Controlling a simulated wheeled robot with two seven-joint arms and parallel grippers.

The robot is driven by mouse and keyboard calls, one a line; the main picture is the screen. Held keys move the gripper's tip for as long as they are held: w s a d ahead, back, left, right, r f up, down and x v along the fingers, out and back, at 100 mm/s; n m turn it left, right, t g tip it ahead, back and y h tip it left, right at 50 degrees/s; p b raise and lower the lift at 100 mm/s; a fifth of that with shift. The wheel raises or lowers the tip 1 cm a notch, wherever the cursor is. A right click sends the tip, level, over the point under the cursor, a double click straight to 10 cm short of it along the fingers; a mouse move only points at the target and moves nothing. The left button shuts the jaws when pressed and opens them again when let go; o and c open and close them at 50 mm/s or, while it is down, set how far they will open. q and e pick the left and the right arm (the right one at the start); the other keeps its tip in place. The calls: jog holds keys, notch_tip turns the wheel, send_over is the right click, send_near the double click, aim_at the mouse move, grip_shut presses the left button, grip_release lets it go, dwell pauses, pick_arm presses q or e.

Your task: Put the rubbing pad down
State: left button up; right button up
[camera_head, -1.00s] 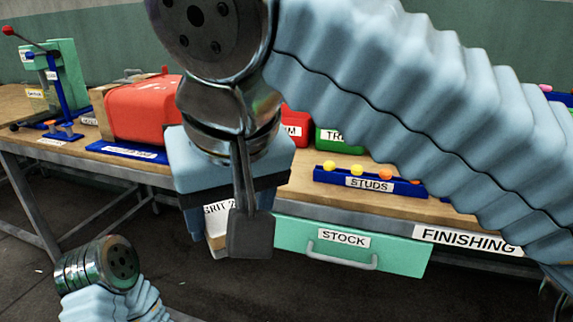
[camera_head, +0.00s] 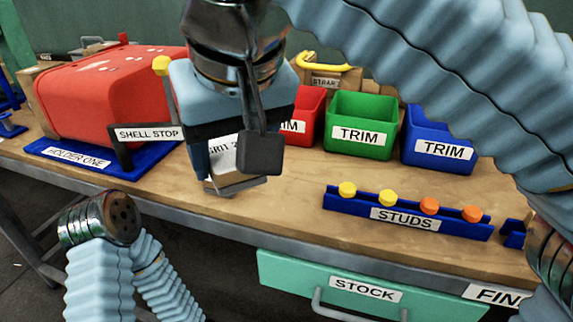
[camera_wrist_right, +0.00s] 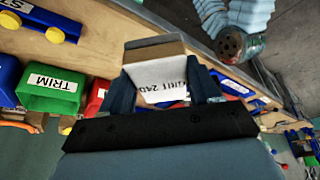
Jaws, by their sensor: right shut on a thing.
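The rubbing pad (camera_head: 226,160) is a small block with a white face labelled GRIT and a brown edge. My right gripper (camera_head: 222,182) is shut on it and holds it near the front edge of the wooden bench, left of the STUDS rack. In the right wrist view the pad (camera_wrist_right: 158,78) sits between the two dark fingers (camera_wrist_right: 163,92), its label reading GRIT 240. Whether the pad touches the bench cannot be told. My left arm shows at the lower left, but its gripper fingers are not visible.
The bench (camera_head: 290,205) has bare wood in front of the green TRIM bin (camera_head: 360,112) and blue TRIM bin (camera_head: 437,150). The blue STUDS rack (camera_head: 450,228) is at right. A red case (camera_head: 110,95) on a blue holder (camera_head: 70,162) and the SHELL STOP (camera_head: 148,134) stand left.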

jog(key=w+d+f, duration=0.3)
jog(key=w+d, duration=0.1)
jog(key=w, duration=0.2)
jog(key=b, duration=0.2)
send_near(284, 191)
jog(key=shift+w+a+f, duration=0.6)
jog(key=shift+a+f, duration=0.2)
jog(key=shift+f, duration=0.05)
jog(key=shift+w+d+f, duration=0.15)
jog(key=shift+w+f, duration=0.05)
jog(key=shift+f, duration=0.1)
jog(key=f, duration=0.1)
jog(key=f+b, duration=0.1)
jog(key=shift+w+d+f, duration=0.15)
jog(key=shift+w+f, duration=0.05)
jog(key=shift+f, duration=0.5)
jog(key=shift+f, duration=0.1)
jog(key=o, duration=1.1)
